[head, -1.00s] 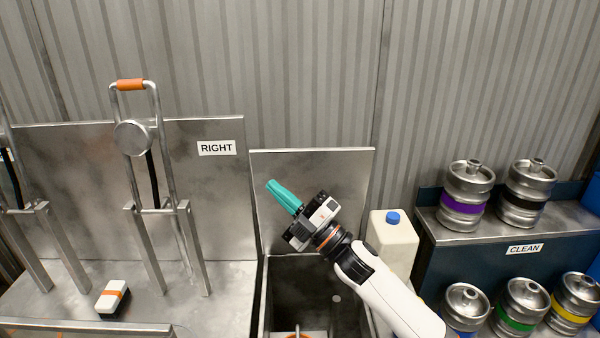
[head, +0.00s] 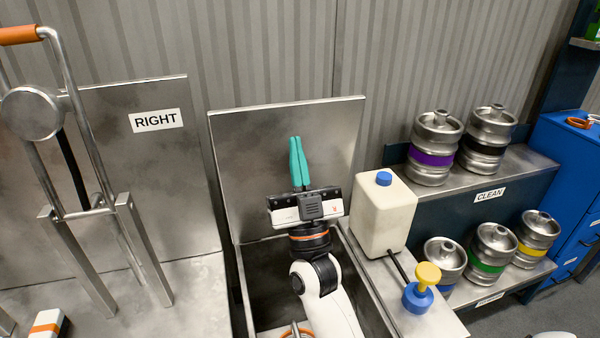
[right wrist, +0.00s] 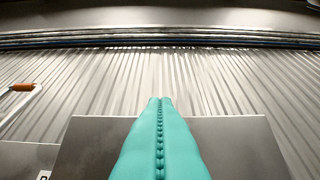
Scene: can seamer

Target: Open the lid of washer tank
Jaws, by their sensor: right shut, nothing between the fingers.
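The washer tank (head: 250,270) is a steel basin, with its dark inside showing around my right arm. Its lid (head: 245,165) is a flat steel panel standing upright at the back of the tank, open. In the right wrist view the lid (right wrist: 95,145) shows as a grey panel behind the fingers. My right gripper (head: 295,142) has teal fingers pointing up, shut together and empty, in front of the lid. In the right wrist view its fingers (right wrist: 160,102) are closed. Whether they touch the lid I cannot tell. My left gripper is not in view.
A white jug (head: 385,215) with a blue cap and a blue-yellow pump (head: 420,285) stand right of the tank. Several kegs (head: 435,145) sit on shelves beyond. A steel frame with an orange handle (head: 20,35) stands left.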

